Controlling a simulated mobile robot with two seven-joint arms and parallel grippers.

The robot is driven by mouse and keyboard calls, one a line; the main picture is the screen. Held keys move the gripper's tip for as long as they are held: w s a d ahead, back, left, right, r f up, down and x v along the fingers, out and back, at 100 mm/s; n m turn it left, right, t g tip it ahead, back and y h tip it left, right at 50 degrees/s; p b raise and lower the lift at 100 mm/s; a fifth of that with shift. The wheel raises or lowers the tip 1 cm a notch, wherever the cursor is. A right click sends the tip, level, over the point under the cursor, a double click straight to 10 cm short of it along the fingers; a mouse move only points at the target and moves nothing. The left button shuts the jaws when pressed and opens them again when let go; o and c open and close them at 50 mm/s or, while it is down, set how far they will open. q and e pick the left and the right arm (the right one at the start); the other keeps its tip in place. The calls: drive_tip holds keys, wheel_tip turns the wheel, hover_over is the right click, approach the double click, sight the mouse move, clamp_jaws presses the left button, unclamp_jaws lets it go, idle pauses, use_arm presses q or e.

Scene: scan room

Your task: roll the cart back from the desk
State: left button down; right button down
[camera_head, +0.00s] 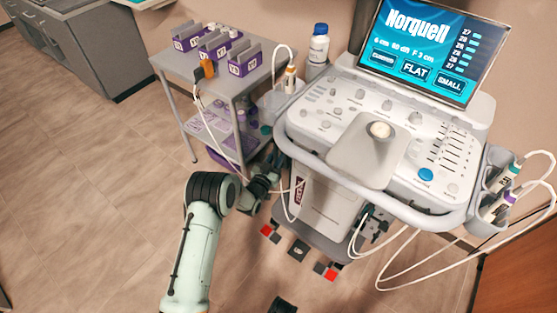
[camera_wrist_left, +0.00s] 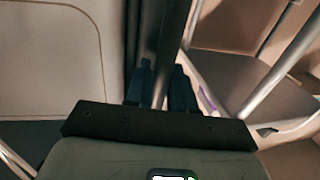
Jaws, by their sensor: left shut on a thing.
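A grey two-tier cart (camera_head: 186,60) stands left of the ultrasound machine (camera_head: 330,205), with purple bins on its top. My left gripper (camera_head: 268,177) is low between the cart and the machine, partly hidden by its own wrist. In the left wrist view the dark fingers (camera_wrist_left: 160,88) are shut on a slim grey upright post (camera_wrist_left: 175,40), which looks like a leg of the cart. A shelf of the cart (camera_wrist_left: 235,85) shows right of the post. I cannot tell the desk for certain; a brown wooden surface (camera_head: 520,275) shows at the lower right. My right gripper is not in view.
A grey cabinet (camera_head: 85,40) stands at the upper left. The tiled floor (camera_head: 80,180) at the left is clear.

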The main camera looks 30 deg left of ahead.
use_arm(q)
drive_tip(key=shift+w+d+r, duration=0.1)
drive_tip(key=shift+d+r, duration=0.1)
drive_tip(key=shift+d, duration=0.05)
drive_tip(key=c, duration=1.1)
unclamp_jaws()
drive_tip(key=shift+d, duration=0.1)
drive_tip(key=shift+f, duration=0.15)
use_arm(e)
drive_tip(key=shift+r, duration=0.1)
use_arm(q)
drive_tip(key=s+p, duration=0.1)
drive_tip(key=s, duration=0.3)
drive_tip(key=s+d+p, duration=0.1)
drive_tip(key=s, duration=0.4)
drive_tip(key=s+d+p, duration=0.1)
drive_tip(key=s, duration=0.3)
drive_tip(key=shift+s, duration=0.15)
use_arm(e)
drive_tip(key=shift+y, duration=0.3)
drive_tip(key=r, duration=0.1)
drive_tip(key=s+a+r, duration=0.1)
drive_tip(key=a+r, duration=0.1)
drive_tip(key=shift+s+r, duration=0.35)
use_arm(q)
drive_tip(key=shift+d, duration=0.1)
